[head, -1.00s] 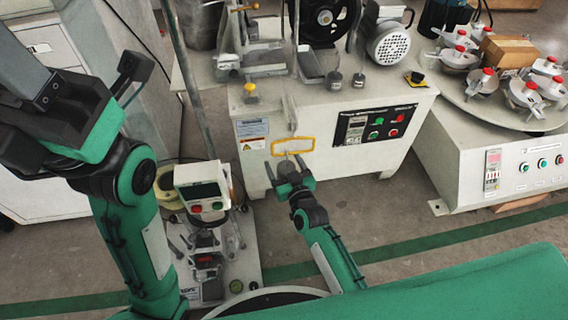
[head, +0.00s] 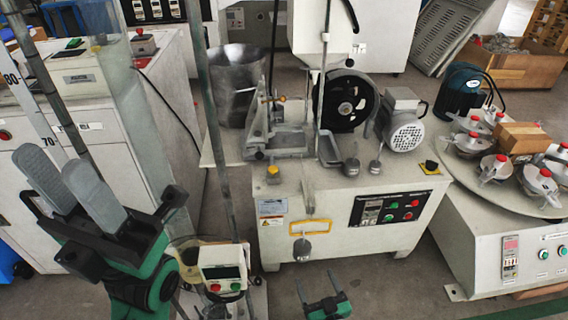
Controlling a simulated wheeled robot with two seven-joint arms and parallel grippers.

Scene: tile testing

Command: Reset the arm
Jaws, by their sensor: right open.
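My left gripper (head: 52,150) is at the left of the head view, raised in front of the cabinets, with its two long grey fingers apart and nothing between them. My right gripper (head: 318,285) is low at the bottom middle, in front of the white machine (head: 345,235). Its fingers are apart and empty, and the rest of that arm is cut off by the frame. A yellow handle (head: 310,228) and a round metal knob (head: 302,249) are on the machine's front, above and apart from the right gripper.
A small device (head: 222,270) with red and green buttons stands beside my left arm. A round table (head: 500,195) with several red-topped clamps and a cardboard box is at the right.

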